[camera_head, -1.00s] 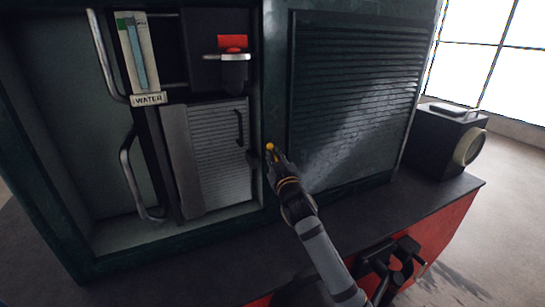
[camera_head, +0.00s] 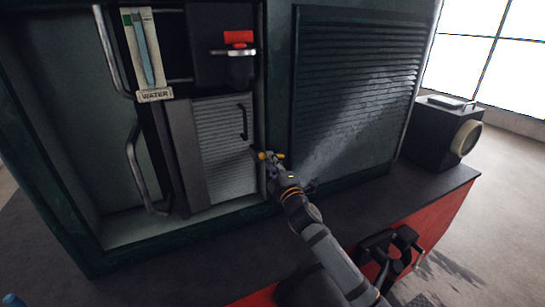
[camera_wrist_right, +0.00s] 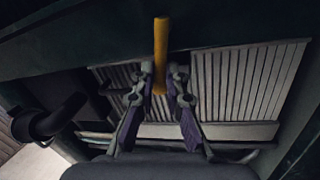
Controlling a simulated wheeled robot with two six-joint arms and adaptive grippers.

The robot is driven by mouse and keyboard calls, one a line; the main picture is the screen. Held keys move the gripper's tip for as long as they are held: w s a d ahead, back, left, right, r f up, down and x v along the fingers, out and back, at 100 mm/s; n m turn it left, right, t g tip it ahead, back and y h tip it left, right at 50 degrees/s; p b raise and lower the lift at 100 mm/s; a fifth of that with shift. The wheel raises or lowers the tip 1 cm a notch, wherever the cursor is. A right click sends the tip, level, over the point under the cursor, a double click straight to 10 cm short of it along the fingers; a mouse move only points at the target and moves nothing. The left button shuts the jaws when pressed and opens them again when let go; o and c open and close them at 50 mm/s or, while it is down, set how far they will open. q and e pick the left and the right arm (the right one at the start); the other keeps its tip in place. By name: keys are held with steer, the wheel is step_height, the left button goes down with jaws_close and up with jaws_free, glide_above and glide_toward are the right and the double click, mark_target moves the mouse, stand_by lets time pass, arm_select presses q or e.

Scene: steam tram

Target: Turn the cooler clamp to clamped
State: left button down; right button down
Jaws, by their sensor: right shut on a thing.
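The cooler clamp shows as a small yellow handle (camera_head: 263,155) on the dark green frame post, just right of the cooler's ribbed grey panel (camera_head: 222,150). My right gripper (camera_head: 272,162) is at the handle, shut on it. Yellow shows on both sides of the fingers, so the handle lies roughly crosswise in the head view. In the right wrist view the yellow bar (camera_wrist_right: 161,45) runs down between the two fingers (camera_wrist_right: 161,82), with the ribbed panel (camera_wrist_right: 235,85) behind. The clamp's pivot is hidden. My left gripper is not in view.
A water gauge (camera_head: 148,55) and a red-handled valve (camera_head: 238,38) are above the panel. Bent metal rails (camera_head: 137,160) stand left. A louvred panel (camera_head: 355,90) is right of the post. A black lamp box (camera_head: 440,130) stands on the ledge at right.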

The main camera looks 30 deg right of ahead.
steer(key=n, duration=0.1)
steer(key=f+n+y, duration=0.1)
steer(key=n, duration=0.1)
steer(key=shift+a+n+p, duration=0.1)
steer(key=shift+n+p, duration=0.2)
steer(key=shift+p, duration=0.05)
steer(key=shift+f, duration=0.2)
steer(key=c, duration=1.5)
jaws_free()
steer(key=shift+c, duration=0.2)
steer(key=shift+o, duration=0.9)
steer(key=shift+a+r, duration=0.1)
steer(key=shift+a, duration=0.2)
steer(key=s+f, duration=0.2)
steer(key=s, duration=1)
steer(key=shift+a+f, duration=0.15)
steer(key=shift+a, duration=0.25)
steer(key=shift+f, duration=0.1)
